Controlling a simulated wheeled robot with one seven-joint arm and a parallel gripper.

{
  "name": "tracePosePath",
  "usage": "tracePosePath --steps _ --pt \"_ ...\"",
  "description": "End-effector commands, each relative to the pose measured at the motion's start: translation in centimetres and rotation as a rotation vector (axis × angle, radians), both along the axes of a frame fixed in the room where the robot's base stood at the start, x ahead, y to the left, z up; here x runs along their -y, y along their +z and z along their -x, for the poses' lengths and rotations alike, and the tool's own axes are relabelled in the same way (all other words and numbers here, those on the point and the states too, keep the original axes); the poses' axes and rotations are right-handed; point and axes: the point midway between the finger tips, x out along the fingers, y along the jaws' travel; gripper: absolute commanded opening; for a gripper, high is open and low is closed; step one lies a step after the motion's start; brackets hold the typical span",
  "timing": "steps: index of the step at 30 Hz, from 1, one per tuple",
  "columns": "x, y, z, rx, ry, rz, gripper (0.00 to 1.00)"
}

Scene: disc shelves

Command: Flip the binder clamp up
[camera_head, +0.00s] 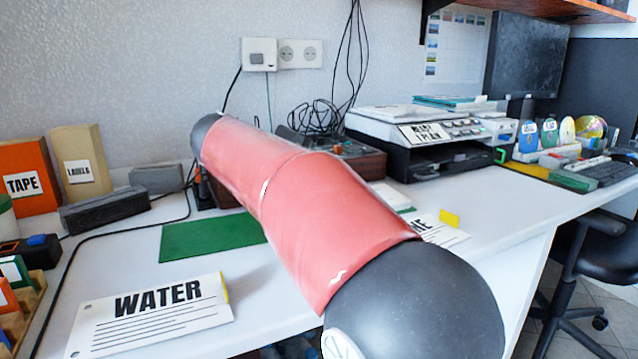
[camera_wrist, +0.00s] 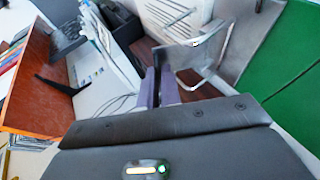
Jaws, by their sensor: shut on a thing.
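In the wrist view, the binder clamp (camera_wrist: 187,55) looks like a silvery metal plate with a bent wire beside it, over a dark reddish-brown base. My gripper (camera_wrist: 157,82) has its narrow dark fingers together at the clamp's left side, shut on part of it. The exact contact is hard to make out in the blur. In the head view, my red arm hides the gripper and the clamp. Part of a brown-sided device (camera_head: 362,160) shows behind the arm.
A green mat (camera_head: 205,236) and a WATER sign (camera_head: 150,318) lie on the white desk. Orange TAPE (camera_head: 24,184) and tan LABELS (camera_head: 80,168) boxes stand at left. A printer (camera_head: 425,140) stands right of the arm. Loose cables hang behind.

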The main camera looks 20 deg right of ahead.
Motion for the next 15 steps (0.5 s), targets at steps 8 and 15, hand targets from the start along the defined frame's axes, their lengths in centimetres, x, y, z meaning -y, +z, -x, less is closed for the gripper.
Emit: tracePosePath --steps 8,15 --pt "-1.5 -0.7 -0.1 -0.008 0.002 0.205 0.0" --pt "-2.1 -0.7 -0.1 -0.01 0.0 0.311 0.0"
